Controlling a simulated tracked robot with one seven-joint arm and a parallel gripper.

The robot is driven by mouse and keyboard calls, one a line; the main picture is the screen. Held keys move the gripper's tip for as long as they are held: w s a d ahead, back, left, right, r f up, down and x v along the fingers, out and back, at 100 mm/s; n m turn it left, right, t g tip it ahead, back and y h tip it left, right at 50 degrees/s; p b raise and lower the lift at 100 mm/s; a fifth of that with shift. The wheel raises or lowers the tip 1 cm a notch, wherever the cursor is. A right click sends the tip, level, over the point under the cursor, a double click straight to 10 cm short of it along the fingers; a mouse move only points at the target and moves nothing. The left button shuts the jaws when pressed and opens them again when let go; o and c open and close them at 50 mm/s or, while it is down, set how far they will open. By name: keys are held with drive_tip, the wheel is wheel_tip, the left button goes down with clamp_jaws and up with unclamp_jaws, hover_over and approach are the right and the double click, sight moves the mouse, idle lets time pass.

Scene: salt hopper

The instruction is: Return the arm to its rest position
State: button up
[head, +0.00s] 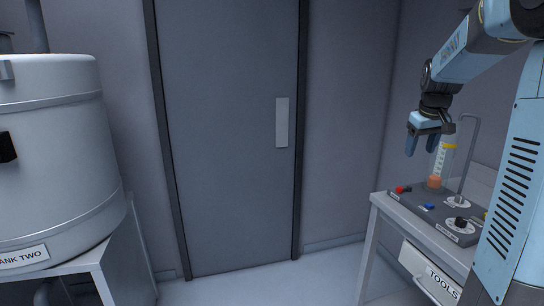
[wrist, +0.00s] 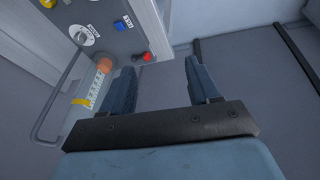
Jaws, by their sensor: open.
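My gripper (head: 424,143) hangs at the end of my blue arm at the upper right of the head view. It is above the left part of the grey instrument panel (head: 411,204), pointing down. In the wrist view its two blue fingers (wrist: 163,80) stand apart with only the floor and wall showing between them. The gripper is open and empty. A clear graduated cylinder (head: 442,160) with a yellow band and an orange base stands just right of the fingers. It also shows in the wrist view (wrist: 97,82), left of the fingers.
The panel carries a red knob (head: 402,189), a blue button (head: 429,207), dials and a bent metal rod (head: 468,150). It sits on a bench with a drawer marked TOOLS (head: 432,273). A closed grey door (head: 230,140) stands mid-view. A large tank (head: 55,140) is at left. The middle floor is clear.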

drive_tip(key=s+a, duration=0.6)
drive_tip(key=s, duration=0.3)
drive_tip(key=s+a+f+m+t, duration=0.1)
drive_tip(key=s+a, duration=0.5)
drive_tip(key=s, duration=0.4)
drive_tip(key=s+a+f+t+y, duration=0.1)
drive_tip(key=s+a, duration=0.6)
drive_tip(key=s, duration=0.3)
drive_tip(key=shift+f, duration=0.1)
